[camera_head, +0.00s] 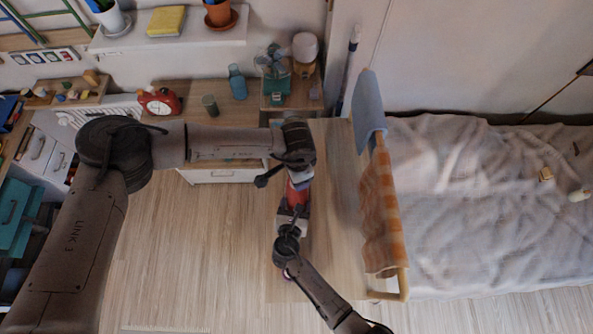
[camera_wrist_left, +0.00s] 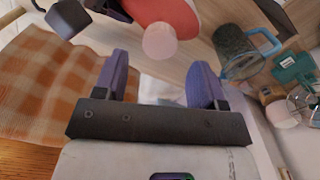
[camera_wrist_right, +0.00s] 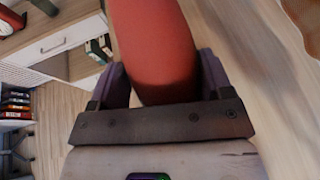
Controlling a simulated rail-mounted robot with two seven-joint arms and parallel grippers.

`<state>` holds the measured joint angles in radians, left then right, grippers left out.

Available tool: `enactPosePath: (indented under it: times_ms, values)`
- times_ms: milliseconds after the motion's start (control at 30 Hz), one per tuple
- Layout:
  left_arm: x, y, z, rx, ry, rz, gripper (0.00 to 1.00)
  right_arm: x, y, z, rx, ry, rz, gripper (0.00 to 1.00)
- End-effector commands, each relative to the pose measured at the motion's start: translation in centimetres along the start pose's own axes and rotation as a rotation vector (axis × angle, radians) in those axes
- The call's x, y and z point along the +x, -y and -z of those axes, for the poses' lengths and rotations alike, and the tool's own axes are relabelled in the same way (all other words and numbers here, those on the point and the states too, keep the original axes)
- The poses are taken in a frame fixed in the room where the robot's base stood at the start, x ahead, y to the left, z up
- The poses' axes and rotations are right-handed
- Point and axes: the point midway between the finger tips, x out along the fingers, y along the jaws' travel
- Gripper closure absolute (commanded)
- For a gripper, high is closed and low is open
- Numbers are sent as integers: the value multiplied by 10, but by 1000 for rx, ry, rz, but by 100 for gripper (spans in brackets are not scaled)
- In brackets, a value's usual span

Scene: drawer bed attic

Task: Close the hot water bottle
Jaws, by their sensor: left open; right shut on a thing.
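The red hot water bottle (camera_head: 297,196) is held above the wooden surface, between my two grippers. My right gripper (camera_wrist_right: 160,75) is shut on its red body (camera_wrist_right: 155,40), with a finger on each side. It also shows in the head view (camera_head: 292,214). My left gripper (camera_wrist_left: 160,64) is open and empty. In the left wrist view the bottle (camera_wrist_left: 172,8) has a pale pink round end (camera_wrist_left: 160,42) just beyond the gap between the left fingers, apart from them. I cannot tell whether that end is a stopper or the open mouth. In the head view the left wrist partly hides the bottle.
An orange checked cloth (camera_head: 381,215) and a blue cloth (camera_head: 368,105) hang on a rail right of the grippers. The bed (camera_head: 470,210) lies beyond. A blue-handled jar (camera_wrist_left: 238,50) shows in the left wrist view.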

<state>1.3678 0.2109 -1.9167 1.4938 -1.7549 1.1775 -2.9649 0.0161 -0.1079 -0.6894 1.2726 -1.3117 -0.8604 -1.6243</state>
Motion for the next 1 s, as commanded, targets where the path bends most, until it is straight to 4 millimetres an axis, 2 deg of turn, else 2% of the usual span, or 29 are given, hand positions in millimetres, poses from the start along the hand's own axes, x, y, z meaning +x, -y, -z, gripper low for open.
enactPosePath:
  times_ms: [167,267,1000]
  values:
    - [0,-3,2,-147,-2,-4,36,0,1,2,0,-3,1,94]
    - [-1,-6,4,-309,-3,-6,36,0,1,2,0,-3,1,94]
    - [-16,-15,15,-1811,-4,-20,36,0,1,2,0,-3,1,94]
